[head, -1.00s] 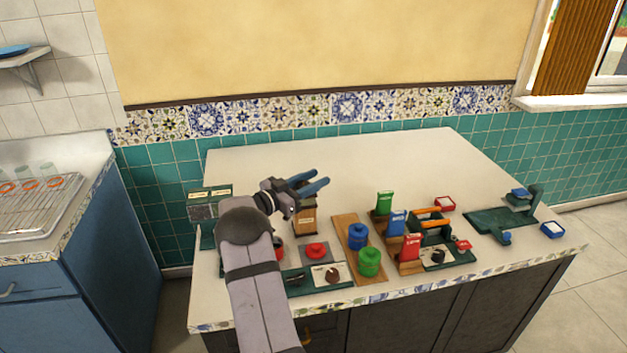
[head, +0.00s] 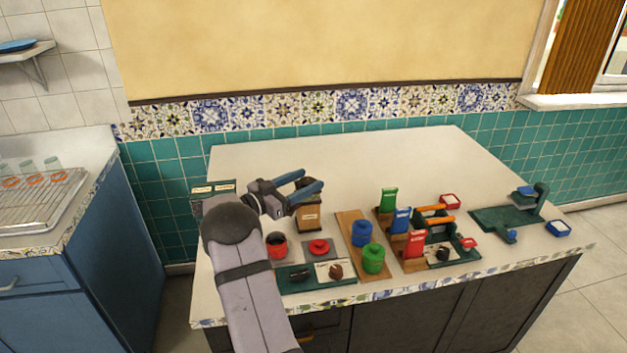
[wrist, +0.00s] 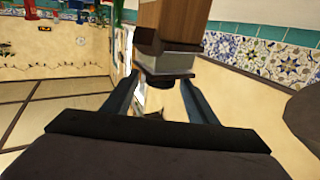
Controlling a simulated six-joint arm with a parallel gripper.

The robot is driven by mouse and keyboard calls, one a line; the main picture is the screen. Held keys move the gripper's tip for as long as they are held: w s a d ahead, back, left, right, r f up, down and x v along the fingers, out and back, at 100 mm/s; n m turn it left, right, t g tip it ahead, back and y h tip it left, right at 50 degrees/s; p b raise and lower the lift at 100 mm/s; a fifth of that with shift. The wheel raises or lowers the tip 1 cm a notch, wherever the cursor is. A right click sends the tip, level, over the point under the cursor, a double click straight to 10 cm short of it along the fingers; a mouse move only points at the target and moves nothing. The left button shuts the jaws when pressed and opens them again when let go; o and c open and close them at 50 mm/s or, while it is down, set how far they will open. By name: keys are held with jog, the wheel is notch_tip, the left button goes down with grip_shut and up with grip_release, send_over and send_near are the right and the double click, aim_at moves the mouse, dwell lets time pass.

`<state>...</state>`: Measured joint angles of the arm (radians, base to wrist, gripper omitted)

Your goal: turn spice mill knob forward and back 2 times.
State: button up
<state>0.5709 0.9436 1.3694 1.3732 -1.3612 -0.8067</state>
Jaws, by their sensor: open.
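The spice mill appears to be the wooden box with a pale label (head: 309,217), standing upright on the counter in the head view. My gripper (head: 312,179) is open, with blue fingers reaching over the top of the mill. In the wrist view the mill's wooden body (wrist: 170,24) appears upside down. A dark round knob (wrist: 167,80) sits beyond its grey band, at the gap between the spread fingertips of my gripper (wrist: 158,83). Whether either finger touches the knob cannot be told. In the head view the gripper hides the knob.
A red pot (head: 277,245) and a red knob on a grey plate (head: 318,246) stand in front of the mill. Blue (head: 361,233) and green (head: 373,259) canisters stand to the right, with coloured boxes beyond. The back of the counter (head: 400,160) is clear.

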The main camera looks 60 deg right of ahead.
jog(key=shift+v, duration=1.15)
